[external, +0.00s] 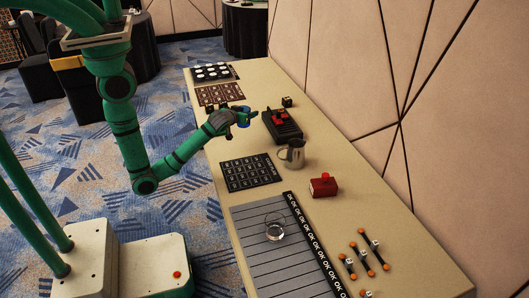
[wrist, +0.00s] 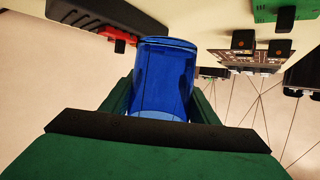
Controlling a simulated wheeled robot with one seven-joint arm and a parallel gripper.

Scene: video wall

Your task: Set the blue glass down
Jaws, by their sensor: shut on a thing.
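The blue glass (wrist: 163,80) fills the middle of the wrist view, between the two green fingers of my gripper (wrist: 160,108). In the external view the blue glass (external: 243,118) is small and sits at the tip of my gripper (external: 246,117), over the far half of the long table (external: 342,217). My gripper is shut on the glass. I cannot tell from these views whether the glass touches the table top or is held above it.
A black device with red parts (external: 281,126) lies just right of the gripper. A metal pitcher (external: 292,154), a red box (external: 323,186), a black grid mat (external: 250,173) and a clear glass bowl (external: 275,228) stand nearer. Brown cards (external: 219,94) lie behind. The wall borders the table's right side.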

